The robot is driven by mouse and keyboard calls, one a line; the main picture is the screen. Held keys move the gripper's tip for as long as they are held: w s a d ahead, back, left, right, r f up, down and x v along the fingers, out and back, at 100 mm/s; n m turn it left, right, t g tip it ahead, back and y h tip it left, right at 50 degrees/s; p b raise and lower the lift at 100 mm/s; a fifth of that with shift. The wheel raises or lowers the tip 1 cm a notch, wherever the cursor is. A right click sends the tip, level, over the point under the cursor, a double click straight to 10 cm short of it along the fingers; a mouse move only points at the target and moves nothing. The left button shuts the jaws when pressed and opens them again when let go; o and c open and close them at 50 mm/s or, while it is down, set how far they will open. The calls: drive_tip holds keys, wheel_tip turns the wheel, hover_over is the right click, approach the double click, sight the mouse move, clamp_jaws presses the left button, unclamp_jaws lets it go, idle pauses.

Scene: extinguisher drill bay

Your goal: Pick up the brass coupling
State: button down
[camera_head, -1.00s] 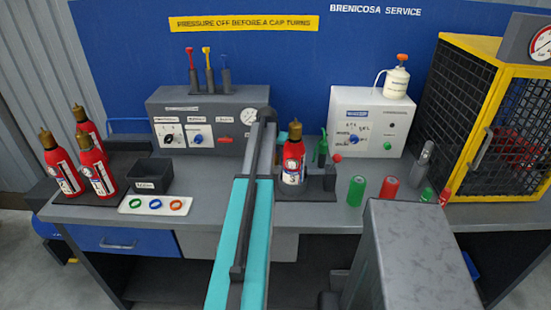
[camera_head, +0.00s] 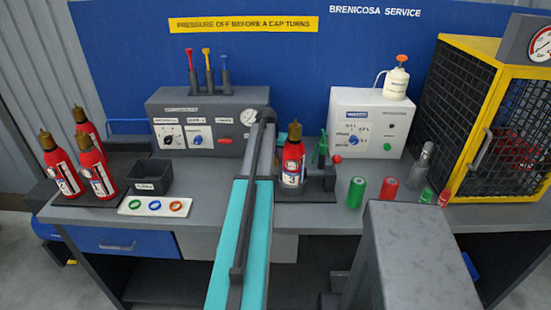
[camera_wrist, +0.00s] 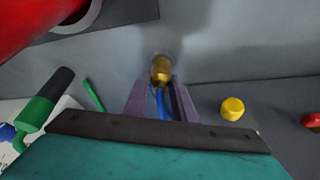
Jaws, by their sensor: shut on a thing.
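In the wrist view the brass coupling (camera_wrist: 161,66) is a short gold-brown cylinder at the tips of my gripper (camera_wrist: 161,88). The two grey-purple fingers are closed on it, and a narrow blue piece (camera_wrist: 160,104) shows between them. A dark shadow lies on the grey surface beyond the coupling. Whether the coupling touches that surface I cannot tell. In the head view my gripper and the coupling are hidden behind my arm and the red extinguisher (camera_head: 293,160). Only a bit of teal shows by the extinguisher's top.
A red cylinder (camera_wrist: 40,22) is close at upper left in the wrist view. A green-and-black tool (camera_wrist: 45,105) lies left, a yellow cap (camera_wrist: 232,108) right. Green (camera_head: 356,191) and red (camera_head: 388,189) cylinders stand right on the bench. Several extinguishers stand left.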

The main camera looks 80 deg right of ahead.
drive_tip(key=shift+r, duration=0.1)
drive_tip(key=shift+r+b, duration=1.4)
drive_tip(key=shift+r, duration=3.5)
drive_tip(key=shift+w, duration=0.1)
